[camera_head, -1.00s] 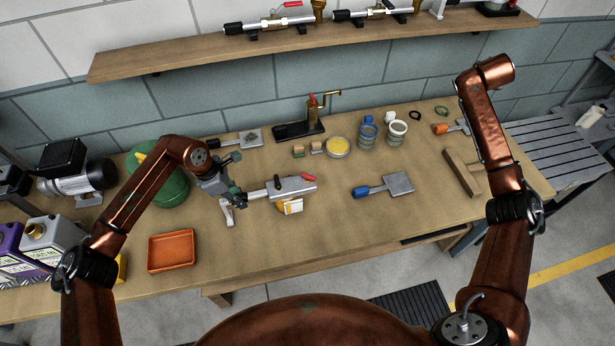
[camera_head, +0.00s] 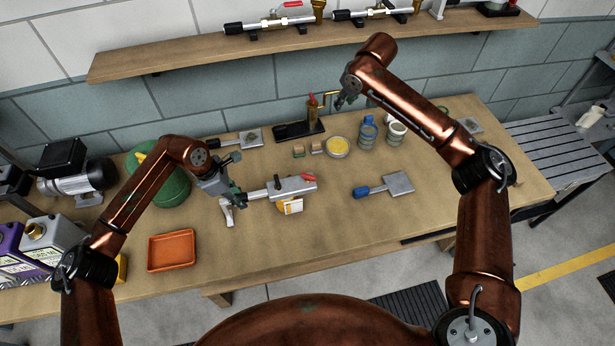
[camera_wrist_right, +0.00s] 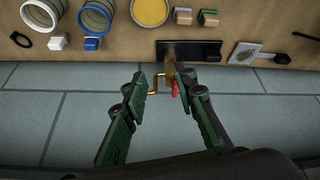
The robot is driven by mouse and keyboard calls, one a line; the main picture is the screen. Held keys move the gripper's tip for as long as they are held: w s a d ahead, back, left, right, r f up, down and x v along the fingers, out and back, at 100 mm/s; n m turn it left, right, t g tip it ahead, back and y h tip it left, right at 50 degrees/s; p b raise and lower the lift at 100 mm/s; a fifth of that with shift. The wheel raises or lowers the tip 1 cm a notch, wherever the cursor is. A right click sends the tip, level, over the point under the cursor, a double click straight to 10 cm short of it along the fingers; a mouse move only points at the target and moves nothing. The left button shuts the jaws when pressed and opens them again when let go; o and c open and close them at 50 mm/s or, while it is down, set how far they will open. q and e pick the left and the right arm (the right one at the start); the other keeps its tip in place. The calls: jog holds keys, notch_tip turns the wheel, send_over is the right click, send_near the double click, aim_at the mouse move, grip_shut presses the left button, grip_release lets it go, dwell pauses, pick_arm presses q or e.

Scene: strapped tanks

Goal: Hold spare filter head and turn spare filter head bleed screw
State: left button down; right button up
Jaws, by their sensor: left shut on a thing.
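The spare filter head (camera_head: 286,189), as I take it, is a silver fitting with a red handle (camera_head: 308,177) at its right end and a yellow-and-white tag below. It is at mid-table in the head view. My left gripper (camera_head: 240,194) is shut on its left end. I cannot make out which part is the bleed screw. My right gripper (camera_head: 341,103) is up near the back wall, beside the brass crank, away from the filter head. In the right wrist view its fingers (camera_wrist_right: 160,83) are apart with nothing between them.
A brass post with a crank (camera_head: 313,110) stands on a black base at the back. Near it are a yellow-filled dish (camera_head: 337,147) and blue and white jars (camera_head: 367,133). A blue-handled tool (camera_head: 385,188) lies right of the filter head. An orange tray (camera_head: 171,251) is front left.

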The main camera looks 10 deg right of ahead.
jog(key=s+a+f+n+g, duration=0.2)
jog(key=s+a+n+g, duration=0.15)
jog(key=s+a, duration=0.5)
jog(key=n+g, duration=0.2)
jog(key=n, duration=0.2)
send_over(308, 175)
notch_tip(308, 175, down, 2)
jog(key=shift+d+f+h, duration=0.1)
jog(key=shift+f+h, duration=0.05)
jog(key=shift+h, duration=0.25)
jog(key=shift+s+f, duration=0.1)
jog(key=shift+f, duration=4.45)
jog(key=shift+c, duration=0.3)
grip_shut()
